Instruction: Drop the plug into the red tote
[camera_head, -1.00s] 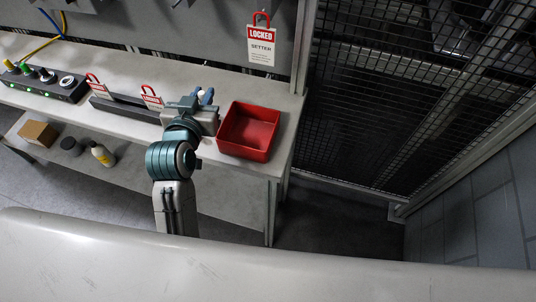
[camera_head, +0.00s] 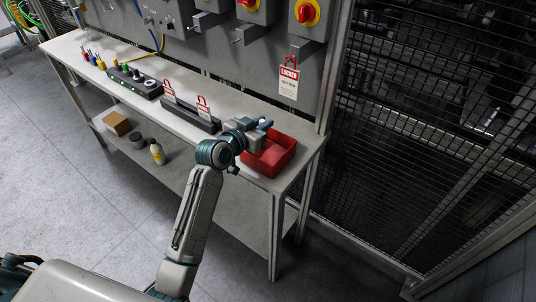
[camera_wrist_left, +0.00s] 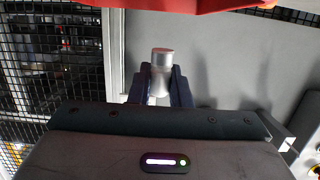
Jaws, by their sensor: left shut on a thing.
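The plug cannot be made out there. The tote is an open box at the right end of the bench. Its red wall (camera_wrist_left: 190,12) also crosses the top of the left wrist view. My right gripper is not in view.
On the bench (camera_head: 235,108) are a dark rack (camera_head: 190,116) with red-and-white locked tags and a box with buttons (camera_head: 135,82). A lower shelf holds a carton (camera_head: 117,123) and a bottle (camera_head: 157,153). A mesh fence (camera_head: 420,130) stands at the right.

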